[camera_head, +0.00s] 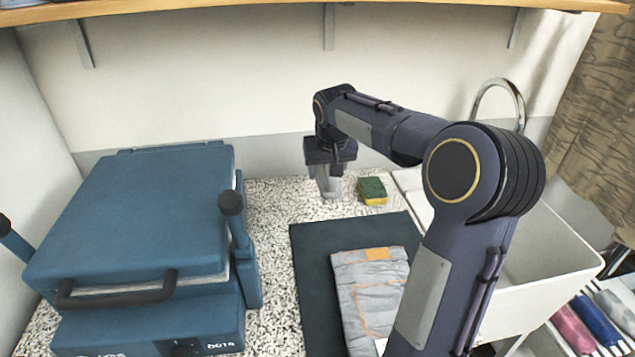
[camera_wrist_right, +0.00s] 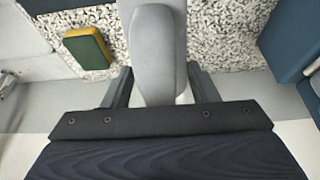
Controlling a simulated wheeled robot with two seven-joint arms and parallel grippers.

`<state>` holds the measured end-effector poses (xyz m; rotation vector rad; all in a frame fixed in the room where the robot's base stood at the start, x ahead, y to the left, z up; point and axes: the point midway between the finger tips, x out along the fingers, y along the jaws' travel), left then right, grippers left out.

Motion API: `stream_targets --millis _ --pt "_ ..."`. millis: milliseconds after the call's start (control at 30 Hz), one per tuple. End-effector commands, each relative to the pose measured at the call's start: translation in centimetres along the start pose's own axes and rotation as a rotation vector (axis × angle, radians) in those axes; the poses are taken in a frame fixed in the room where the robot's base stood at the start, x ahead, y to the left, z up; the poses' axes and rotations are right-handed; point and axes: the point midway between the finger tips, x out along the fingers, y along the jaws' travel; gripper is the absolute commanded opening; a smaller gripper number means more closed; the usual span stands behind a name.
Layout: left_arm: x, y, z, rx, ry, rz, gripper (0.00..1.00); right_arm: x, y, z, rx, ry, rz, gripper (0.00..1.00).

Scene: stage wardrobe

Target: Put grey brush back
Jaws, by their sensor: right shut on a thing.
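My right gripper (camera_head: 328,178) is over the speckled counter in the head view, left of the sponge and behind the dark mat. It is shut on the grey brush (camera_head: 331,187). In the right wrist view the grey brush (camera_wrist_right: 158,55) is a smooth, rounded grey body between the two fingers (camera_wrist_right: 160,88). Its far end runs out of that picture. I cannot tell whether the brush touches the counter. My left gripper is not in view.
A green and yellow sponge (camera_head: 372,191) lies beside the gripper. Grey folded jeans (camera_head: 365,280) lie on a dark mat (camera_head: 310,245). A blue press (camera_head: 130,210) fills the left. A white sink (camera_head: 555,255) with a chrome tap (camera_head: 500,83) is right. Pink and blue items (camera_head: 572,325) sit lower right.

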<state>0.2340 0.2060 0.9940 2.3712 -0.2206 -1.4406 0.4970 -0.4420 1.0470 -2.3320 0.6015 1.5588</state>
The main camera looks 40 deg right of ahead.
Motion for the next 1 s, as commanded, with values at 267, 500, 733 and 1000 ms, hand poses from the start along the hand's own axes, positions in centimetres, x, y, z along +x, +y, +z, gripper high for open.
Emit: stream_targets --millis 267,500,733,1000 --pt "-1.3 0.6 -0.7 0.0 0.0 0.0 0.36 6.2 0.2 -4.1 0.001 -0.006 0.002 0.32" --pt "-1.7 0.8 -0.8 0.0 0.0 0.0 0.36 9.7 0.1 -5.3 0.001 0.0 0.0 0.32" --pt "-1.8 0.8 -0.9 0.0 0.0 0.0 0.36 11.6 0.1 -5.3 0.0 -0.002 0.001 0.32" --pt "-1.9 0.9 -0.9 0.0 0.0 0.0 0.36 13.6 0.1 -4.4 0.0 0.001 0.0 0.32"
